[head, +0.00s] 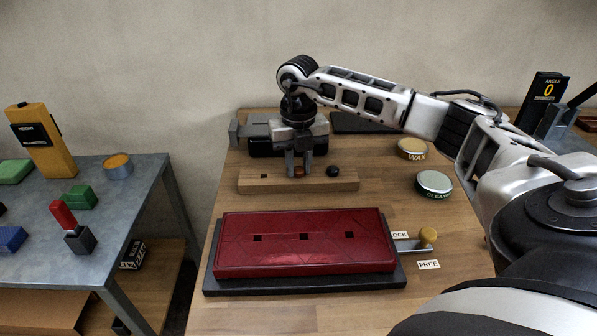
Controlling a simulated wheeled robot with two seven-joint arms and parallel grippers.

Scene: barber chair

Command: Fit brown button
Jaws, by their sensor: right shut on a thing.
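My right gripper (299,168) points down over the wooden strip (345,183) at the back of the wooden table. It is shut on a small reddish-brown button (299,172) at the strip's middle. I cannot tell whether the button is lifted clear of the strip. A black button (333,171) sits on the strip to the right, and a small dark hole shows to the left. In front lies a red padded panel (230,247) on a black base, with three small dark square holes in a row. My left gripper is not in view.
A lever with a yellow knob (427,236) stands right of the panel, near a FREE label (428,265). Wax (412,149) and cleaner (434,184) tins stand at the right. A grey side table (100,240) with coloured blocks is at the left.

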